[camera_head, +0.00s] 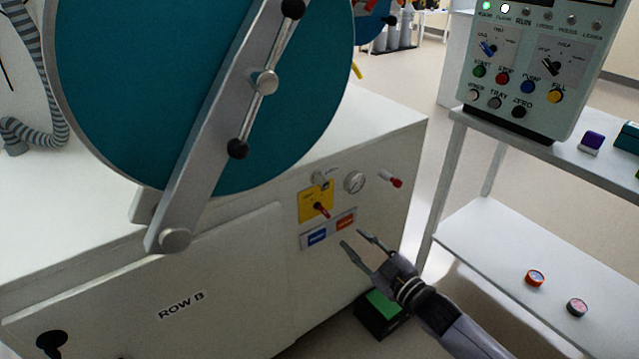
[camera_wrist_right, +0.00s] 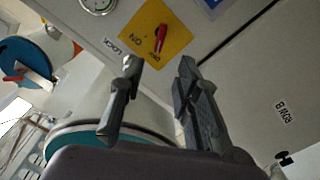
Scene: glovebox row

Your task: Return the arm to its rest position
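My right gripper (camera_head: 359,246) is open and empty in front of the glovebox's front panel, low and right of the yellow switch plate. In the right wrist view its two fingers (camera_wrist_right: 156,75) stand apart with nothing between them. The yellow plate (camera_head: 309,206) carries a red-handled rotary switch (camera_head: 321,210); the plate also shows in the right wrist view (camera_wrist_right: 172,48), beyond the fingers. I cannot tell whether the fingers touch the panel. My left gripper is not in view.
The glovebox (camera_head: 240,270) with a large teal round door (camera_head: 130,90) fills the left. A control box (camera_head: 530,70) stands on a shelf unit (camera_head: 480,230) at the right, with two small round items (camera_head: 535,278) lower down. A dark box with a green top (camera_head: 384,306) is on the floor.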

